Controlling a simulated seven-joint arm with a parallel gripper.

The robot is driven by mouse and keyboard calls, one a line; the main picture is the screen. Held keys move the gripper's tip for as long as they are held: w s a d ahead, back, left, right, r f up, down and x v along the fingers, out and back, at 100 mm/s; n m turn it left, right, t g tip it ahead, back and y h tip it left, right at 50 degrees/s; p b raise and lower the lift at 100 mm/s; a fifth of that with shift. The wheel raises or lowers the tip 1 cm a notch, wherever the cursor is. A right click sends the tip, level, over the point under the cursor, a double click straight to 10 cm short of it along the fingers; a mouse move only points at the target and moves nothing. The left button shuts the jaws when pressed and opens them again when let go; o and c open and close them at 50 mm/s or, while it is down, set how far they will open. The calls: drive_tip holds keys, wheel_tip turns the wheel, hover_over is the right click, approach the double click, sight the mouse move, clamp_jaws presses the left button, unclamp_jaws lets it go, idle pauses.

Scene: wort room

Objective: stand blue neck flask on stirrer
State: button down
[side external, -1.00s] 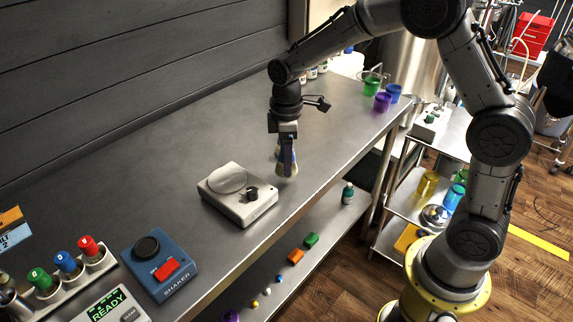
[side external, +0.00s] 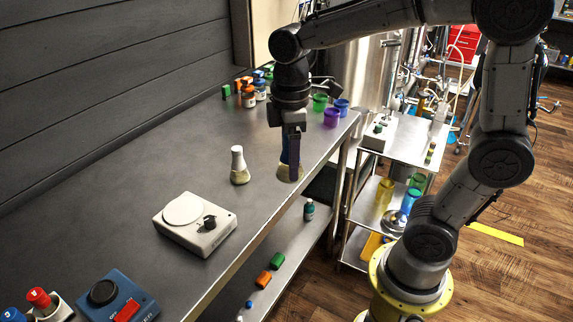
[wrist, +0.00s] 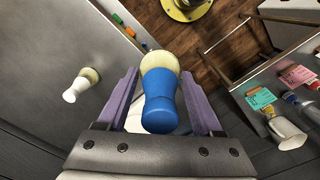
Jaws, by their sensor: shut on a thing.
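The blue neck flask (wrist: 160,105) has a blue neck and a cream-yellow body. In the wrist view its neck lies between the purple fingers of my gripper (wrist: 163,108). In the side view my gripper (side external: 290,160) points down, shut on the flask, whose pale body (side external: 288,174) shows below the fingers near the bench's front edge. I cannot tell its height above the bench. The stirrer (side external: 190,230), a white box with a round top plate and dark knob, sits on the bench to the lower left, its plate bare.
A white neck flask (side external: 239,168) stands on the bench between my gripper and the stirrer; it shows in the wrist view (wrist: 77,88) too. A blue shaker (side external: 118,297) stands nearer.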

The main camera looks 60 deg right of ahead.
drive_tip(key=w+a+r, duration=0.1)
drive_tip(key=w+a, duration=0.4)
drive_tip(key=w, duration=0.5)
drive_tip(key=w+a, duration=0.4)
drive_tip(key=w, duration=0.5)
drive_tip(key=shift+n, duration=0.3)
drive_tip(key=shift+w+a+f, duration=0.25)
drive_tip(key=shift+a+f, duration=0.35)
drive_tip(key=shift+f, duration=1)
drive_tip(key=shift+w+a+f, duration=0.3)
drive_tip(key=shift+a+f, duration=0.3)
drive_tip(key=shift+f, duration=0.95)
drive_tip(key=shift+w+a+f, duration=0.25)
drive_tip(key=shift+a+f, duration=0.35)
drive_tip(key=shift+f, duration=1)
drive_tip(key=shift+f, duration=0.6)
drive_tip(key=shift+c, duration=1.6)
unclamp_jaws()
